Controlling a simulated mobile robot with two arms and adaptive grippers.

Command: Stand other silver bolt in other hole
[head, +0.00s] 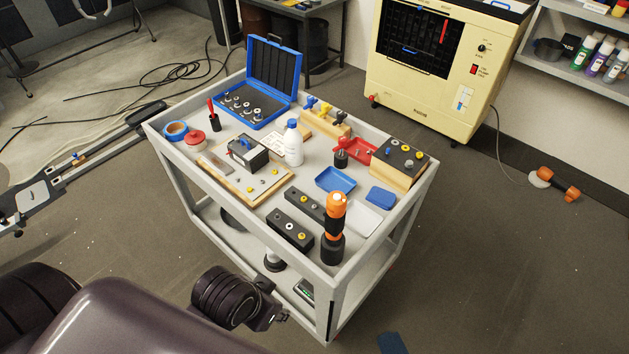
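Small silver bolts or sockets (253,111) stand in the open blue case (272,77) at the back left of the cart. A black block (289,229) near the front carries yellow and pale round tops. A second black block (305,206) lies behind it, and a third dark-topped block (407,155) on wood is at the right with several small fittings. I cannot tell which hole or bolt is which. My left gripper (269,317) shows partly at the lower middle, below the cart top, its fingers too unclear to judge. My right gripper is not in view.
The grey cart top (221,205) is crowded. An orange-and-black power tool (333,228) stands upright at the front.

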